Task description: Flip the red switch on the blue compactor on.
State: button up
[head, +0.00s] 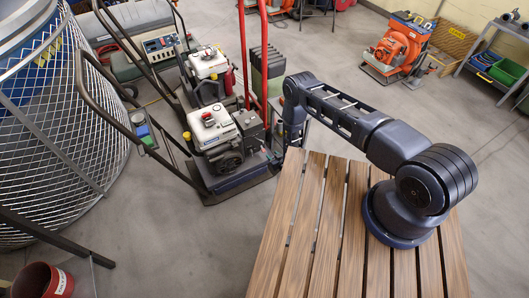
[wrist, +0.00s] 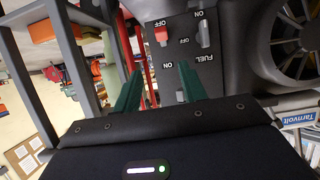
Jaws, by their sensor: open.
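The blue compactor (head: 238,181) stands left of the slatted table, with a white and black engine on its dark blue base. My arm reaches down beside this engine, and my gripper is mostly hidden there in the head view. In the wrist view, the red switch (wrist: 162,36) is on a dark panel between an OFF label above and an ON label below, closer to OFF. Which way it is tilted is hard to tell. My gripper (wrist: 158,76) is open and empty, its two green fingers pointing at the panel just below the switch. I see no contact with the switch.
A grey fuel lever (wrist: 204,34) is right of the switch, and a round fan cover (wrist: 298,35) is farther right. A similar machine (head: 207,64) stands behind the compactor. The slatted table (head: 310,225) is bare beside my arm. A mesh cage (head: 50,130) is at left.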

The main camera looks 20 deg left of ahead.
aim_at(263, 150)
jog(key=x, duration=0.3)
jog(key=f+x, duration=0.1)
jog(key=x, duration=0.3)
jog(key=s+x, duration=0.1)
jog(key=x, duration=0.2)
jog(key=shift+w+a+f, duration=0.3)
grip_shut()
